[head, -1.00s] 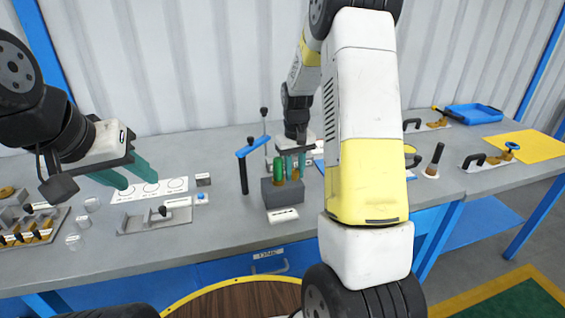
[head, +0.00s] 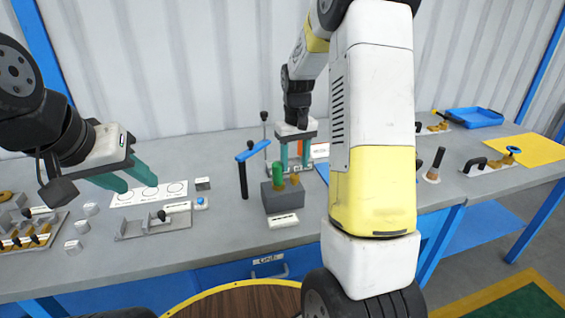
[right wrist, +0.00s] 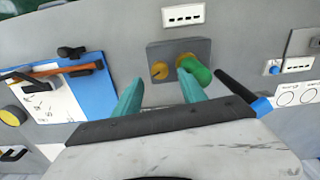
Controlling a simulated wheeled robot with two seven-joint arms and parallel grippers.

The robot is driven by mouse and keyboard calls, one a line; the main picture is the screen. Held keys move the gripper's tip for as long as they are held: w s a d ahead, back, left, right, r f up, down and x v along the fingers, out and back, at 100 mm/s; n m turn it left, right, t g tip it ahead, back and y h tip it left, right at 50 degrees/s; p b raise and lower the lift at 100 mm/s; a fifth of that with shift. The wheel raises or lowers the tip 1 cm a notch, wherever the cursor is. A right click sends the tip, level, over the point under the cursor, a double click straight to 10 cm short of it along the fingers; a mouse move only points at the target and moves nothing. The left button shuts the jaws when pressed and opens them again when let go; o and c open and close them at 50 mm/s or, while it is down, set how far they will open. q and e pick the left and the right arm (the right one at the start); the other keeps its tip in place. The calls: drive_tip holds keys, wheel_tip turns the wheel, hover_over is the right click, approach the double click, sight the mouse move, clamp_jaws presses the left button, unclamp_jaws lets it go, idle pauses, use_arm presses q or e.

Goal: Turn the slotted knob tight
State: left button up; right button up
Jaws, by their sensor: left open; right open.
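The slotted knob is likely the small gold round knob (right wrist: 159,70) with a dark slot on the grey block (right wrist: 150,54). Beside it on the block is a green cylinder (right wrist: 193,68). In the head view the block (head: 283,197), the gold knob (head: 294,180) and the green cylinder (head: 278,172) stand on the bench. My right gripper (head: 295,156) is open above and behind the block. In the right wrist view its fingertips (right wrist: 160,82) point towards the gold knob, apart from it. My left gripper (head: 138,182) is open and empty over a white marked sheet at left.
A blue-topped stand (head: 252,150) with a black rod is left of the block. A white label plate (head: 283,221) lies in front. A grey bracket (head: 155,224) and small parts are at left. Toggle clamps, a blue tray (head: 473,117) and a yellow mat (head: 530,149) are at right.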

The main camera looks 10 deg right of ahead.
drive_tip(key=shift+d+r, duration=0.1)
drive_tip(key=shift+r, duration=1.1)
drive_tip(key=shift+s+r, duration=0.1)
drive_tip(key=shift+r, duration=0.1)
drive_tip(key=s+a+r+t, duration=0.2)
drive_tip(key=s+r, duration=0.2)
drive_tip(key=s, duration=0.3)
drive_tip(key=s+a+r+t+y, duration=0.1)
drive_tip(key=s+a+r+t, duration=0.1)
drive_tip(key=s+r, duration=0.3)
drive_tip(key=s+a+r+m+t+y, duration=0.1)
drive_tip(key=s+a+r+t, duration=0.1)
drive_tip(key=s, duration=0.9)
wheel_tip(320, 180, up, 3)
drive_tip(key=shift+s+a+f, duration=0.15)
drive_tip(key=shift+a+f, duration=0.05)
drive_tip(key=shift+a, duration=0.5)
